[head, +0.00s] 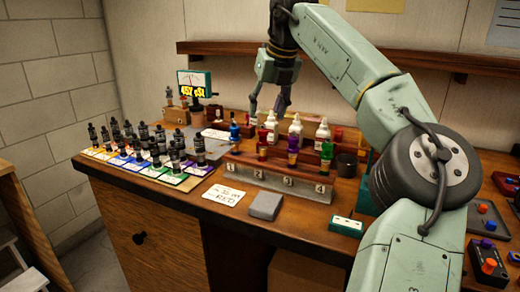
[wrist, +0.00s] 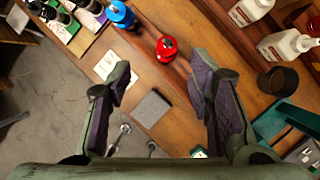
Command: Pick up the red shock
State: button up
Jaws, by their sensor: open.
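The red shock (head: 262,142) stands upright in the wooden rack's front row, between a blue shock (head: 234,132) and a purple shock (head: 293,150). It also shows in the wrist view (wrist: 166,49), seen from above, beyond and between my fingertips. My gripper (head: 268,112) is open and empty above the rack; the wrist view shows its two fingers (wrist: 160,80) wide apart. The fingers do not touch the red shock. The blue shock shows in the wrist view (wrist: 121,15) to its upper left.
White bottles (head: 296,130) stand behind the shocks. A green shock (head: 327,155) stands at the rack's right end, near a dark cup (head: 346,165). Several dark shocks stand on coloured cards at left. A handwritten card (head: 223,194) and grey block (head: 265,206) lie in front.

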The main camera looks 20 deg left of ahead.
aim_at(265, 132)
jog(key=x, duration=0.5)
jog(key=shift+w+d+f, duration=0.15)
jog(key=shift+w+f, duration=0.05)
jog(key=shift+f, duration=0.2)
jog(key=x, duration=0.3)
jog(key=p+x, duration=0.1)
jog(key=x, duration=0.1)
jog(key=shift+s+d+f, duration=0.1)
jog(key=shift+d, duration=0.15)
jog(key=shift+c, duration=0.5)
grip_shut()
